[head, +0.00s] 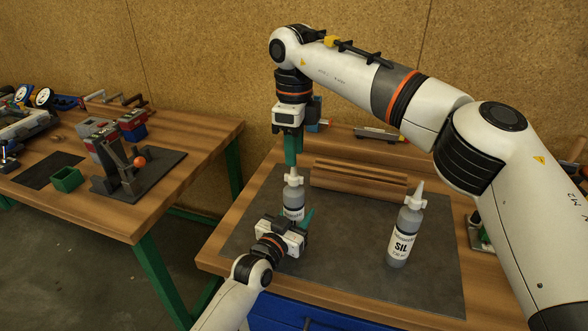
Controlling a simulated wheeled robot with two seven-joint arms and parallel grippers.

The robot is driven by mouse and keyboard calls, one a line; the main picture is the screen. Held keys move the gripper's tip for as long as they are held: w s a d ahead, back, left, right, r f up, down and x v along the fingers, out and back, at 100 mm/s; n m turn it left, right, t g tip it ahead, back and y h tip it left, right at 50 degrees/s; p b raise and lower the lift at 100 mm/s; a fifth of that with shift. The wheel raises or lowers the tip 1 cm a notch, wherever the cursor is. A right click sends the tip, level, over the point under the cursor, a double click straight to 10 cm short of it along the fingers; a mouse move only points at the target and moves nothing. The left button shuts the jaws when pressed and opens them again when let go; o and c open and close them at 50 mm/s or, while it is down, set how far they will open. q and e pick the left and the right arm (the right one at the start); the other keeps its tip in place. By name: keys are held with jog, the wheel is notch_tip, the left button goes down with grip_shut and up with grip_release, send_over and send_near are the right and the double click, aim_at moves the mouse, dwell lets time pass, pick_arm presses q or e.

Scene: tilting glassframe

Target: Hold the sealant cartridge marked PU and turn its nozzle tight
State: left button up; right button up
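A grey-white cartridge (293,196) with a white nozzle (293,176) stands upright on the dark mat; its label is mostly hidden, so I cannot read its marking. My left gripper (304,220) is low at the front of this cartridge, with one green finger showing by its right side; the other finger and any contact are hidden. My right gripper (293,160) points straight down just above the nozzle, its green fingertips close to the tip; any gap between the fingers is unclear. A second cartridge marked SIL (404,232) stands upright, apart, to the right.
A brown grooved wooden block (358,180) lies behind the cartridges on the dark mat (345,272). My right arm spans the right side above the bench. A second bench at left holds a green bin (67,180) and a fixture with an orange ball (139,162).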

aim_at(294, 175)
notch_tip(294, 175, down, 6)
jog(key=shift+r, duration=0.15)
grip_shut()
